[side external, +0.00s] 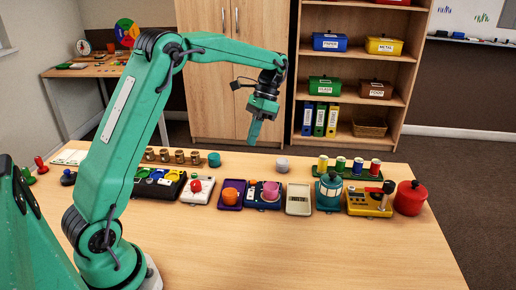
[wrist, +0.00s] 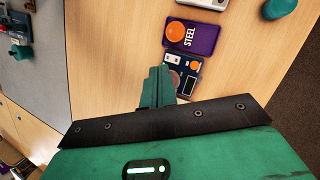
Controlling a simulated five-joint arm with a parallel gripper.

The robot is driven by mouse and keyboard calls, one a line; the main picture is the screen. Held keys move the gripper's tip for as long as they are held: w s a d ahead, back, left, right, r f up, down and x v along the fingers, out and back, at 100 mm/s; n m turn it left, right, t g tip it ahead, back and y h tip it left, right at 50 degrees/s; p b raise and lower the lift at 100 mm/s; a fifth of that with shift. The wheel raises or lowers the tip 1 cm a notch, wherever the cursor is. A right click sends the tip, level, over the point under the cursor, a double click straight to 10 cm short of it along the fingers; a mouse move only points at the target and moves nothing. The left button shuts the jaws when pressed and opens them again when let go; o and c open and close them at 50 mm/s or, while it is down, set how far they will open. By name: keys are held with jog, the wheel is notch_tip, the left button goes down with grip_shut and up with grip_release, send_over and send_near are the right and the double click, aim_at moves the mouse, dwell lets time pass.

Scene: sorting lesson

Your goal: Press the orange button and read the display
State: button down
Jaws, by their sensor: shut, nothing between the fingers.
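My gripper (side external: 254,132) is shut and empty, pointing down high above the far part of the table. In the wrist view my gripper's fingers (wrist: 158,85) overlap the edge of a dark blue panel (wrist: 179,64). The panel carries a small orange spot (wrist: 194,66), perhaps the orange button, and a dark area that may be a display. In the side view a pink cup-like thing (side external: 271,190) is on or before the blue panel (side external: 249,191). A larger orange round thing (side external: 231,196) sits on a purple tray (wrist: 177,42) marked STEEL. No reading is legible.
A white box with a red knob (side external: 197,187) stands left of the tray. Right are a pale device with a screen (side external: 298,200), a teal lantern-like thing (side external: 328,190), a yellow device (side external: 367,202) and a red pot (side external: 410,198). The table front (side external: 300,255) is clear.

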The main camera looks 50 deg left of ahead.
jog(key=g, duration=0.2)
send_over(255, 181)
jog(key=shift+m+h, duration=0.3)
jog(key=shift+m, duration=0.1)
jog(key=shift+w+a+f, duration=0.1)
jog(key=shift+a+f, duration=0.05)
jog(key=shift+f, duration=2.45)
jog(key=shift+f, duration=0.1)
jog(key=shift+f, duration=4.3)
jog(key=shift+f, duration=0.9)
jog(key=shift+r, duration=0.9)
jog(key=shift+r, duration=0.2)
